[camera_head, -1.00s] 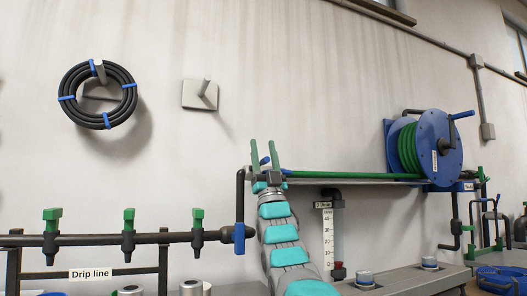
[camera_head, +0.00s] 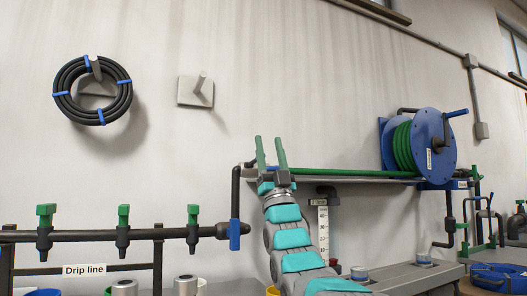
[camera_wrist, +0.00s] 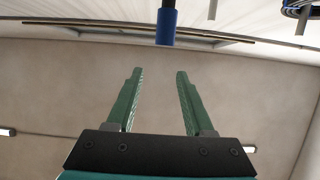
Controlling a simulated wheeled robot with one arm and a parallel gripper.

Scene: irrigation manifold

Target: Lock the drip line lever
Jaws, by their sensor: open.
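The drip line is a dark pipe (camera_head: 80,236) with green-topped valves (camera_head: 123,215) at lower left, above a white "Drip line" label (camera_head: 84,270). At its right end, a blue part (camera_head: 234,234) hangs beside the dark upright pipe; I cannot tell surely whether it is the lever. My gripper (camera_head: 270,151) points up, open and empty, right of the upright pipe's top. In the wrist view my gripper's fingers (camera_wrist: 158,74) are apart with nothing between them. A blue cylinder on a dark rod (camera_wrist: 166,27) shows beyond the tips, apart from them.
A shelf with a green pipe (camera_head: 345,173) runs right from behind my gripper to a blue hose reel (camera_head: 433,145). A black hose coil (camera_head: 93,90) and an empty wall hook (camera_head: 196,90) are above left. A bench (camera_head: 410,276) is at lower right. The wall above my gripper is clear.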

